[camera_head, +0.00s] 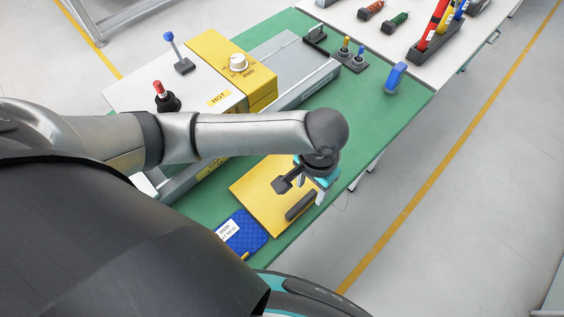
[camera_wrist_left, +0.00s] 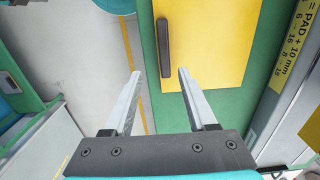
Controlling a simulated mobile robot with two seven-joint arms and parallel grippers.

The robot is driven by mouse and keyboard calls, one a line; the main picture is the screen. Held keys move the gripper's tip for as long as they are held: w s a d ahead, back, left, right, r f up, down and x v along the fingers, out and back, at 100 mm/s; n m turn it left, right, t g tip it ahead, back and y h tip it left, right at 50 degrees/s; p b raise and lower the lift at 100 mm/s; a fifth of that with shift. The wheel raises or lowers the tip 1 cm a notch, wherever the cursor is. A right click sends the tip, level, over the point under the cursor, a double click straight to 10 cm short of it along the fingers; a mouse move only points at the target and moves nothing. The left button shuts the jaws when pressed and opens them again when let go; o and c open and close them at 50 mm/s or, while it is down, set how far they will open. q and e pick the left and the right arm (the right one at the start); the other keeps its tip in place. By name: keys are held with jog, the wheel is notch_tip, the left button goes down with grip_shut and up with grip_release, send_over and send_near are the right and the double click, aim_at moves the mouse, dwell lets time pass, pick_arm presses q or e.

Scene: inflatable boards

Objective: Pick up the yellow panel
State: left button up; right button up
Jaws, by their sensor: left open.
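The yellow panel (camera_head: 258,188) lies flat on the green table top in the head view, with a dark bar handle (camera_head: 300,206) near its right edge. My left gripper (camera_head: 310,192) is over the panel's right side, close to the handle; the arm hides part of the panel's far side. In the left wrist view the panel (camera_wrist_left: 217,45) fills the upper middle, and the handle (camera_wrist_left: 163,48) lies just ahead of the fingertips. My left gripper (camera_wrist_left: 159,75) is open, with nothing between its fingers. My right gripper is not in view.
A blue pad (camera_head: 243,236) with a white label lies beside the panel. A grey rail (camera_head: 185,183) runs along the panel's left. A yellow and white box marked HOT (camera_head: 262,84) stands farther back. A blue-handled block (camera_head: 396,77) sits at the table's far right.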

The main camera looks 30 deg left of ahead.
aim_at(304, 201)
pick_arm(q)
notch_tip(304, 201, down, 2)
jog(key=shift+f, duration=0.1)
jog(key=shift+a+f+b, duration=0.25)
jog(key=shift+f+b, duration=0.1)
jog(key=shift+f, duration=1)
jog(key=shift+a+f+b, duration=0.25)
jog(key=shift+f+b, duration=0.1)
jog(key=shift+f, duration=0.95)
grip_shut()
jog(key=shift+r, duration=0.1)
